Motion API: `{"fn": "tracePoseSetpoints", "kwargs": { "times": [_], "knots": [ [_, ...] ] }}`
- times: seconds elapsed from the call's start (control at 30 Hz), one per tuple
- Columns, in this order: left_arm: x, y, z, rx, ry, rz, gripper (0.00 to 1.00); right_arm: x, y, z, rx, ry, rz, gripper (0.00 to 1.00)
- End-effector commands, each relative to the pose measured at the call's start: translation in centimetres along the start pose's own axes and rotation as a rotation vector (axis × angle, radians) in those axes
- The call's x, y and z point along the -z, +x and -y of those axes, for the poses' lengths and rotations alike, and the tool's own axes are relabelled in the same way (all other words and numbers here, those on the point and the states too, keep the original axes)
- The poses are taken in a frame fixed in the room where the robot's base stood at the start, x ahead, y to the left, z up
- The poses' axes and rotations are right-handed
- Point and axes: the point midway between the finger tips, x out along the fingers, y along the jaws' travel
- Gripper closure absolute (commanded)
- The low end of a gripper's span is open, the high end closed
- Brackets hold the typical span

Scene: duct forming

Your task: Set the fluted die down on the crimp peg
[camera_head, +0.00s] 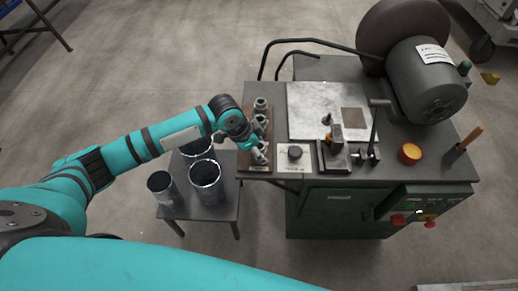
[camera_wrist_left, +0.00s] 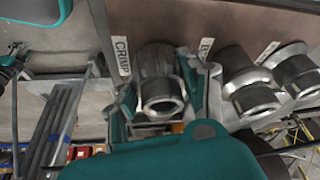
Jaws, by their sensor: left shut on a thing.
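The fluted die (camera_wrist_left: 160,82) is a grey metal piece with a ribbed body and a round collar with a hole. It sits between the two fingers of my left gripper (camera_wrist_left: 158,98), which is shut on it. The CRIMP label (camera_wrist_left: 121,55) lies beside the die on the wooden rack (camera_wrist_left: 190,24). The crimp peg itself is hidden, and I cannot tell whether the die rests on it or hangs just above. In the head view my left gripper (camera_head: 258,152) is at the near end of the rack (camera_head: 266,128).
Other dies (camera_wrist_left: 250,95) stand in a row along the rack.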

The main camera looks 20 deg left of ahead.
Motion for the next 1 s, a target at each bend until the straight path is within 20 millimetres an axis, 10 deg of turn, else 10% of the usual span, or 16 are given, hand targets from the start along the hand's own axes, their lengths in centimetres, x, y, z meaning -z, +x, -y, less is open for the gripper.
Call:
{"fn": "tracePoseSetpoints", "kwargs": {
  "times": [0.67,0.7,1.0],
  "knots": [
    [-0.07,0.4,0.0,0.0,-0.001,-0.003,1.0,0.12,-0.13,-0.03,0.0,0.0,-0.002,0.71],
    [-0.07,0.42,0.01,0.0,-0.001,-0.003,0.56,0.12,-0.13,-0.03,0.0,0.0,-0.002,0.71],
    [-0.15,0.45,0.0,0.0,0.0,-0.001,0.31,0.12,-0.1,-0.03,0.0,0.0,-0.001,0.71]
  ]
}}
